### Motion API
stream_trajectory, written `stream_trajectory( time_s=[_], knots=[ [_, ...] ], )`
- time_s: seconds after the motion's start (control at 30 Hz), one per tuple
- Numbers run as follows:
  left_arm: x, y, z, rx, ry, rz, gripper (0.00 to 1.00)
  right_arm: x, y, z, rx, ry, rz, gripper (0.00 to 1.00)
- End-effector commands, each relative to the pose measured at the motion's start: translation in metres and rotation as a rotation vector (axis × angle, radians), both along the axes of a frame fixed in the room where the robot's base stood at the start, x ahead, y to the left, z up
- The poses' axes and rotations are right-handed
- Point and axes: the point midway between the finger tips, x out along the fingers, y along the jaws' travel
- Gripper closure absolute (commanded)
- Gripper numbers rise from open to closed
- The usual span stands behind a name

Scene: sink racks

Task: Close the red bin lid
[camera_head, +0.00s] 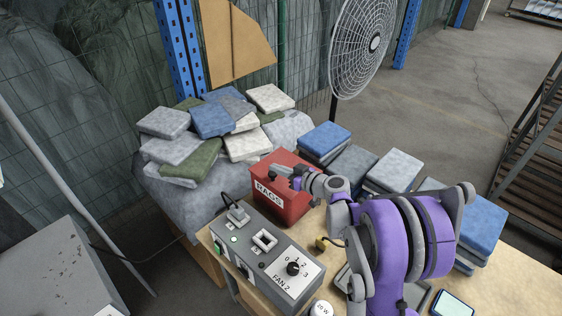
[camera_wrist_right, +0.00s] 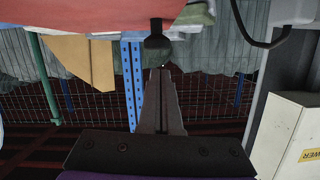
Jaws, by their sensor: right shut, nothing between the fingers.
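The red bin (camera_head: 270,198) with the white "RAGS" label stands on the wooden table behind the grey control box. Its red top (camera_head: 290,158) looks flat and down over the bin, but my arm hides part of it, so I cannot tell if it is fully closed. My right gripper (camera_head: 276,173) is at the bin's upper front, shut and empty. In the right wrist view its fingers (camera_wrist_right: 159,75) point at a dark rounded knob (camera_wrist_right: 156,46), beside a red surface (camera_wrist_right: 90,10). Whether they touch the knob is unclear. My left gripper is not in view.
The grey control box (camera_head: 270,248) with a dial and cable stands in front of the bin. Folded cloths (camera_head: 215,130) are piled behind left. Blue and grey cloth stacks (camera_head: 325,140) stand to the right. A fan (camera_head: 362,45) stands behind.

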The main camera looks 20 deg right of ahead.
Motion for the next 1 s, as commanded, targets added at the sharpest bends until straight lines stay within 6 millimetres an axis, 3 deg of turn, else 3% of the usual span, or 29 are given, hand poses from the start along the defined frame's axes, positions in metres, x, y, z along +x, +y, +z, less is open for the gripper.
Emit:
stream_trajectory(
  time_s=[0.33,1.0],
  knots=[
    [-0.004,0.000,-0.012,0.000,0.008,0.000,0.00,-0.003,0.007,-0.018,-0.012,-0.005,-0.001,1.00],
    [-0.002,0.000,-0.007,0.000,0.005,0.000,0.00,-0.001,0.009,-0.013,-0.010,-0.005,0.000,1.00]
  ],
)
